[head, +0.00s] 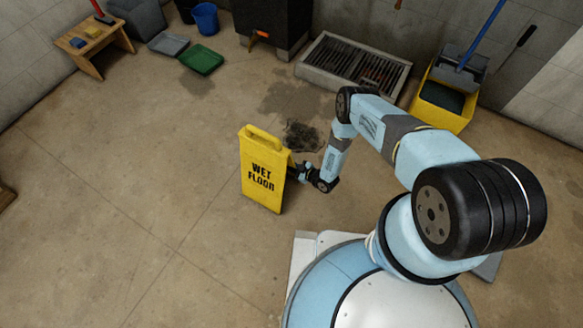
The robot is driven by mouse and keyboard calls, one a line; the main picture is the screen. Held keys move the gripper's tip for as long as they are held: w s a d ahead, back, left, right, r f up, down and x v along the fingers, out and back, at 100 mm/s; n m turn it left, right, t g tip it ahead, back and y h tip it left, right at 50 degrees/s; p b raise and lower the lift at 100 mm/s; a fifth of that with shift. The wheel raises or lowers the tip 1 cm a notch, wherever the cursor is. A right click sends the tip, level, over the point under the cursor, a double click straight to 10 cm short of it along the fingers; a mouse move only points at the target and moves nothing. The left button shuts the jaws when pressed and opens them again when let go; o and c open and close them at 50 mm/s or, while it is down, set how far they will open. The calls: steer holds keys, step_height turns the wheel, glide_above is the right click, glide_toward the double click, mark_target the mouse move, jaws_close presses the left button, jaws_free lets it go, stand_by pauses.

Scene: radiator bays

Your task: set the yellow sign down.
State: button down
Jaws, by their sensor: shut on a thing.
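The yellow sign (262,170) reads "WET FLOOR" and has a handle loop at its top. It is upright, left of the end of my arm in the head view. My gripper (293,171) is at the sign's right edge and is shut on it. The fingertips are partly hidden behind the sign. I cannot tell whether the sign's lower edge touches the floor (150,190) or hangs just above it.
A dark patch (302,136) lies on the floor behind the sign. A floor grate (352,68) and a yellow mop bucket (441,105) stand at the back right. A green tray (201,60), blue bucket (205,18) and wooden stool (95,45) are at the back left.

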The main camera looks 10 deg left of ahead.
steer(key=c, duration=1.1)
jaws_free()
steer(key=shift+f, duration=0.15)
steer(key=v, duration=1.2)
